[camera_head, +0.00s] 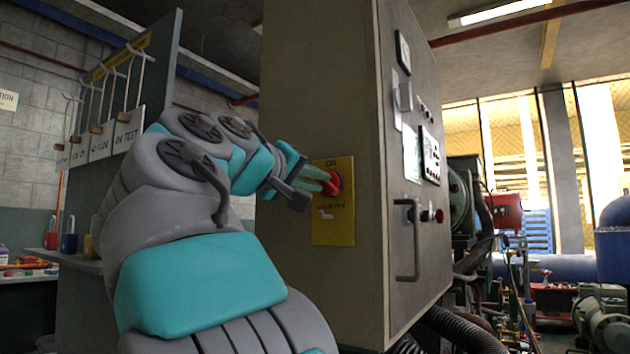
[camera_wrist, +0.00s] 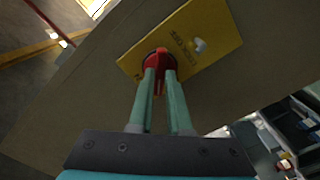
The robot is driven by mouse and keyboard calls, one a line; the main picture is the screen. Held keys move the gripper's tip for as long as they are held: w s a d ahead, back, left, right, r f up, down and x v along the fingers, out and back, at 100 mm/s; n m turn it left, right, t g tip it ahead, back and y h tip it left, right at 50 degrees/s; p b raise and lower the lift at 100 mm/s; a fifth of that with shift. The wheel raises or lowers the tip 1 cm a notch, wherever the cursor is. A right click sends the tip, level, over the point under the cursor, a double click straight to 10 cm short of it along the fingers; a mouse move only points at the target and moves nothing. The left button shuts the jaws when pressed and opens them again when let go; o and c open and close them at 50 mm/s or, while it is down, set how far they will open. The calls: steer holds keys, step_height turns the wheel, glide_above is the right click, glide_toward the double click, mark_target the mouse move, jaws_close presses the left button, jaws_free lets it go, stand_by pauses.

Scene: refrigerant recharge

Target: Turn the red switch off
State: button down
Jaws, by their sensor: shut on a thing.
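The red switch (camera_head: 333,184) sits on a yellow plate (camera_head: 340,228) on the side of a grey cabinet. In the head view, my gripper (camera_head: 328,183) reaches it from the left, with its fingertips at the switch. In the wrist view, the switch (camera_wrist: 160,58) is a red knob on the yellow plate (camera_wrist: 138,65), with its handle between my two green fingers (camera_wrist: 160,77). My gripper is shut on that handle. Part of the handle is hidden by the fingers. The small print on the plate is hard to read.
The grey cabinet (camera_head: 320,60) stands close in front, with a handle (camera_head: 408,240) on its right face. A board with hanging tags (camera_head: 128,128) is at the left, above padlocks (camera_head: 69,238). Pipes and machinery fill the right side.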

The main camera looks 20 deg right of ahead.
steer(key=n, duration=0.4)
steer(key=n, duration=0.2)
steer(key=shift+n, duration=0.4)
steer(key=c, duration=1.3)
jaws_free()
steer(key=shift+n, duration=0.3)
steer(key=o, duration=0.4)
steer(key=shift+c, duration=0.2)
steer(key=v, duration=0.9)
